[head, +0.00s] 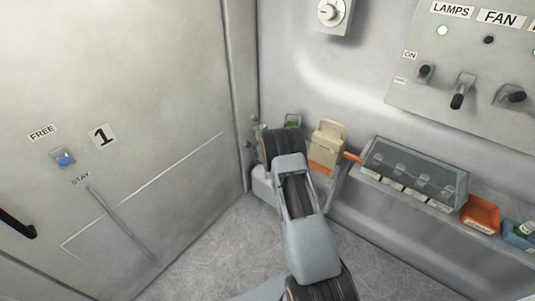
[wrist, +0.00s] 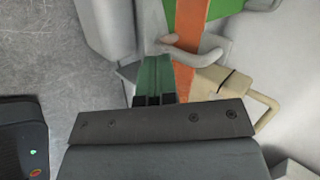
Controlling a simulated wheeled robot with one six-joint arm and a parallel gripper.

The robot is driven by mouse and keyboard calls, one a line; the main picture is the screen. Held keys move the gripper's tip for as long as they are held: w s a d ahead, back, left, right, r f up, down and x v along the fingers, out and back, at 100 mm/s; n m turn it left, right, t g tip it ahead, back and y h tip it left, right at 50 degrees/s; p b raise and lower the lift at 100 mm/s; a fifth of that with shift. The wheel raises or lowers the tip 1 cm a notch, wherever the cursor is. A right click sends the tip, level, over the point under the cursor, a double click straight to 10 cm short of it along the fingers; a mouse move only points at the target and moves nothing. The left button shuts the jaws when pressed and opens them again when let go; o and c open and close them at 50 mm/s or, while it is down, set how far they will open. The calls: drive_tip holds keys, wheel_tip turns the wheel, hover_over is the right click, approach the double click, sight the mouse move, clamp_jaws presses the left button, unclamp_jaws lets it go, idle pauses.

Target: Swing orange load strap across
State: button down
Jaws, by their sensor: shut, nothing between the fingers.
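The orange load strap (wrist: 191,28) runs down from the top of the wrist view, past a green surface and a pale curved handle. An orange piece (head: 322,168) shows below the beige can in the head view; it looks like part of the strap. My gripper (wrist: 157,62) is shut and empty, its dark green fingers just left of the strap's lower part. I cannot tell whether they touch it. In the head view my arm hides the gripper and much of the strap.
A beige can (head: 328,141) with a handle stands right of my arm; it also shows in the wrist view (wrist: 218,92). A clear-lidded case (head: 412,172), an orange bin (head: 481,213) and a blue bin (head: 520,234) line the right wall. Grey floor (head: 215,245) is open left of my arm.

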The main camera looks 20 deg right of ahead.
drive_tip(key=shift+w+d+r, duration=0.2)
drive_tip(key=shift+w+d, duration=0.2)
drive_tip(key=shift+w, duration=0.05)
drive_tip(key=shift+w+r, duration=0.1)
drive_tip(key=shift+a, duration=0.1)
drive_tip(key=s+a+r+b, duration=0.1)
drive_tip(key=s+a+r, duration=0.5)
drive_tip(key=a, duration=0.3)
drive_tip(key=shift+s, duration=0.75)
